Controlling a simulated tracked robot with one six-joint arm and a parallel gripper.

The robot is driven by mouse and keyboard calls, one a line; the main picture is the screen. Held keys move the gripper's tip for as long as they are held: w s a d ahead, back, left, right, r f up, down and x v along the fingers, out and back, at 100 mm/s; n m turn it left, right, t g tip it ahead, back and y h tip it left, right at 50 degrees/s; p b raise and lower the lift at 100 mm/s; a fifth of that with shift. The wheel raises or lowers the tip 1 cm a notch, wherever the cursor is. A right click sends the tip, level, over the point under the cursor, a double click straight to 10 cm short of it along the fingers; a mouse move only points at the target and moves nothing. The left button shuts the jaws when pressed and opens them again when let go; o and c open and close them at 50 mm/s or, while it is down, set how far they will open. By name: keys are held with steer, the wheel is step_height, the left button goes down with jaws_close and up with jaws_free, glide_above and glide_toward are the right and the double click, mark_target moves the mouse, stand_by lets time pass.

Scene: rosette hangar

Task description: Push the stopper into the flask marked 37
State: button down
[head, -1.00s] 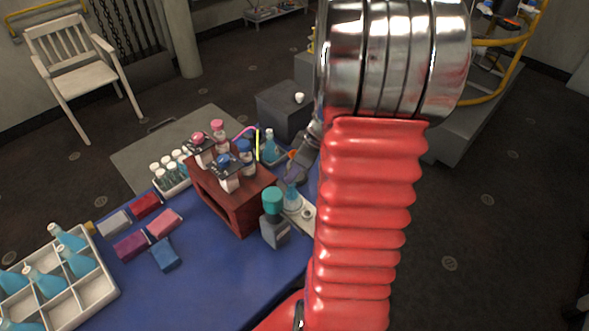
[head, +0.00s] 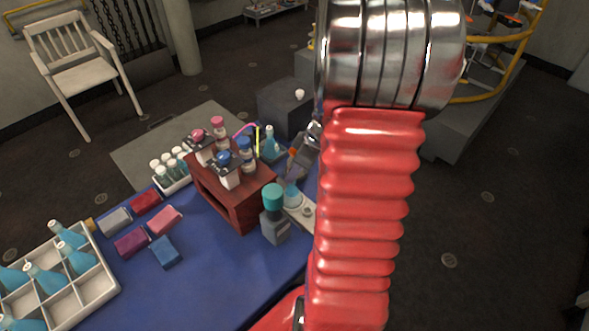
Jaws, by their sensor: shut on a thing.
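A small clear flask with blue liquid (head: 292,195) stands on a pale plate (head: 308,212) at the table's right side, partly beside my arm. My gripper (head: 294,175) points down at this flask's mouth, just above or touching it; I cannot tell which. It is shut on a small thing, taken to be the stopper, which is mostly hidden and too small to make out. Another blue flask (head: 270,145) stands further back. Several blue flasks (head: 45,282) sit in a white divided crate (head: 100,300) at the left. No number is readable on any flask.
A teal-capped grey bottle (head: 274,215) stands close left of the flask. A dark red stand (head: 238,202) carries several capped bottles. A white rack of vials (head: 172,182) and several coloured blocks (head: 146,201) lie further left. The blue table's front (head: 215,285) is clear.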

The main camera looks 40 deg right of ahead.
stand_by(0.3)
steer(key=c, duration=1.5)
jaws_free()
steer(key=shift+o, duration=0.3)
steer(key=o, duration=0.5)
steer(key=shift+c, duration=0.2)
steer(key=shift+r, duration=0.1)
steer(key=shift+r, duration=2.65)
steer(key=shift+c, duration=0.2)
